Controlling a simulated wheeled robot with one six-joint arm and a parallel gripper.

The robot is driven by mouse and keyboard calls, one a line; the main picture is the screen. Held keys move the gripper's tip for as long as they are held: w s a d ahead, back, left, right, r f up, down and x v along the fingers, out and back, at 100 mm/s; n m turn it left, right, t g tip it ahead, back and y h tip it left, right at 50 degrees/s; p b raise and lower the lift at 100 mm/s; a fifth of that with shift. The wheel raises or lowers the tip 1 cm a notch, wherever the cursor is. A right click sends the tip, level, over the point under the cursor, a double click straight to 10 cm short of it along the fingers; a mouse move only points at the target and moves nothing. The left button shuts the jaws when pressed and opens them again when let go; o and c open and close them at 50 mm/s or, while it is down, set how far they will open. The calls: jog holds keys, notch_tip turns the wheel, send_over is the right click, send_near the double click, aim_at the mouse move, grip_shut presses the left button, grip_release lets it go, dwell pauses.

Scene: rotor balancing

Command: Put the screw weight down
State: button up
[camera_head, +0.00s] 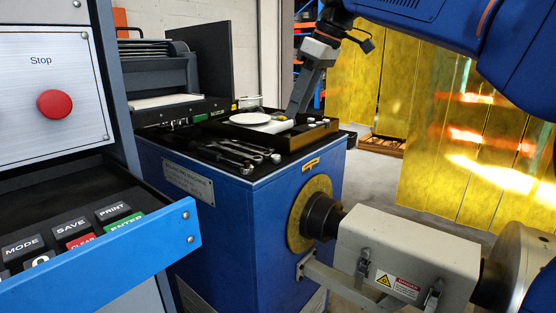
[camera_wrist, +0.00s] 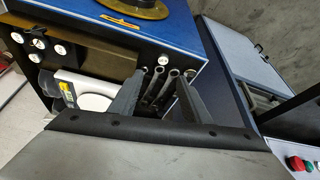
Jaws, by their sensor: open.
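My gripper (camera_head: 291,114) reaches down over the top of the blue balancing machine, beside a white scale with a round plate (camera_head: 250,119). In the wrist view my gripper (camera_wrist: 161,76) has its two fingers spread apart, with nothing clearly held between them. Several small pieces with round pale ends (camera_wrist: 42,43) sit at the upper left of that view, in or by a dark tray (camera_wrist: 105,58). Similar small pale pieces (camera_head: 318,122) show in the head view tray (camera_head: 290,142). I cannot tell which is the screw weight. The scale plate also shows in the wrist view (camera_wrist: 95,102).
Wrenches (camera_head: 235,153) lie at the front of the machine top. A printer-like unit (camera_head: 160,75) stands behind on the left. The control panel with a red stop button (camera_head: 55,104) is at the near left. The rotor shaft housing (camera_head: 405,250) projects at the lower right.

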send_near(275, 156)
jog(key=f, duration=0.1)
jog(key=w, duration=0.1)
jog(key=f, duration=0.1)
jog(key=shift+w+a+f, duration=0.15)
jog(key=shift+a+f, duration=0.15)
jog(key=shift+f, duration=0.05)
jog(key=shift+s+x, duration=0.15)
jog(key=shift+x, duration=1.2)
jog(key=shift+s+x, duration=0.1)
jog(key=shift+x, duration=1.25)
jog(key=shift+a, duration=0.15)
jog(key=shift+r, duration=0.1)
grip_shut()
